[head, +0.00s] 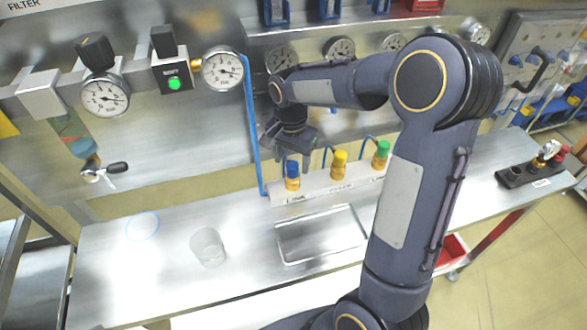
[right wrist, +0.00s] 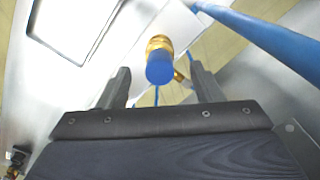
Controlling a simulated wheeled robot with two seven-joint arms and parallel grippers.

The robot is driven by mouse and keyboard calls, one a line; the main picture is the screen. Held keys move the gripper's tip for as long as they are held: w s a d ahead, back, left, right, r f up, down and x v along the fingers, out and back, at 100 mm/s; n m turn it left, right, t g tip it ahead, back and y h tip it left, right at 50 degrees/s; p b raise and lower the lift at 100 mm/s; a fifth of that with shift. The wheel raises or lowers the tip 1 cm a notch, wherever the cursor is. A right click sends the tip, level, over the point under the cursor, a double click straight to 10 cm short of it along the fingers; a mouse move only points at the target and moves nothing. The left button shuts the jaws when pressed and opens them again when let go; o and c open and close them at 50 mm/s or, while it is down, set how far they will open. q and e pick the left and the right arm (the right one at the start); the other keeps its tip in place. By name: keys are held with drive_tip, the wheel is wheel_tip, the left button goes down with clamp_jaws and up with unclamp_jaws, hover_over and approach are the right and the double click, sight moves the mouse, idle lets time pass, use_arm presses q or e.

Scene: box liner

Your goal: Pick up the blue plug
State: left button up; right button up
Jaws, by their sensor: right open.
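The blue plug (head: 292,169) has a blue cap on a brass fitting and stands upright at the left end of a white block on the steel bench. My right gripper (head: 291,150) is just above it in the head view. In the right wrist view the blue plug (right wrist: 159,66) shows between and beyond the two fingertips of my right gripper (right wrist: 158,78). The fingers are open, apart from each other, with nothing held. My left gripper does not show in either view.
A yellow plug (head: 340,160) and a green plug (head: 381,153) stand on the same block to the right. A blue hose (head: 252,125) hangs close by on the left. A shallow tray (head: 320,234) and a clear beaker (head: 207,246) are on the bench. Gauges line the back wall.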

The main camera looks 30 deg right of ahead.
sight(293, 164)
drive_tip(key=f, duration=0.2)
drive_tip(key=f+p, duration=0.1)
drive_tip(key=f, duration=0.1)
drive_tip(key=shift+w+d+f, duration=0.1)
drive_tip(key=shift+d+f, duration=0.1)
drive_tip(key=shift+c, duration=0.3)
drive_tip(key=c, duration=1.1)
drive_tip(key=shift+o, duration=0.2)
drive_tip(key=shift+r, duration=0.15)
